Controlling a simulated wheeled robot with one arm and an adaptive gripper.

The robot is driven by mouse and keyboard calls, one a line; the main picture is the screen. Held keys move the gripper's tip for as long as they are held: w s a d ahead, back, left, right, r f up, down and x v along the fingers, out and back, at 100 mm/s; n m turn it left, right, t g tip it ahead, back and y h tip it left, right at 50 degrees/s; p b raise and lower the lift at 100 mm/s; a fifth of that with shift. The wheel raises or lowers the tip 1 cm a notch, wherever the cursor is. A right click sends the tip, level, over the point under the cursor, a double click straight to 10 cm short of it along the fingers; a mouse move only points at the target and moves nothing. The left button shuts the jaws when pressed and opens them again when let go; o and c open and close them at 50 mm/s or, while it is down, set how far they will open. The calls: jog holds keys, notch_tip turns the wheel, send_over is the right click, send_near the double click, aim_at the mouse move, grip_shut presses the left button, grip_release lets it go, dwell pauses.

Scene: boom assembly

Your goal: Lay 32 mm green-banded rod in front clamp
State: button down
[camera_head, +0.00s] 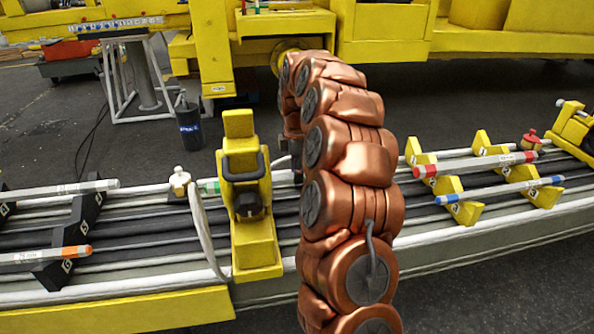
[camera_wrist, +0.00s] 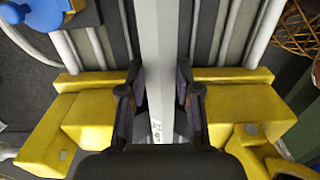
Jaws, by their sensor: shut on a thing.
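My gripper (camera_wrist: 158,92) is shut on a pale rod (camera_wrist: 166,40), with one dark finger on each side of it in the wrist view. In the head view my copper arm largely hides the gripper. A rod with a green band (camera_head: 210,186) shows just left of the yellow clamp (camera_head: 256,245) and a pale length shows on its right. The clamp has a dark handle and a black block. Its yellow parts also show on both sides of my gripper in the wrist view (camera_wrist: 235,112). I cannot tell whether the rod rests in the clamp.
An orange-banded rod (camera_head: 45,257) and a white rod (camera_head: 60,190) lie on black holders at left. Red-banded (camera_head: 470,164) and blue-banded (camera_head: 500,190) rods lie on yellow supports at right. A white hose (camera_head: 200,230) loops beside the clamp.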

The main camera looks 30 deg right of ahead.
jog(key=shift+f, duration=0.7)
jog(key=c, duration=0.7)
grip_release()
jog(key=shift+r, duration=6)
jog(key=shift+a, duration=0.1)
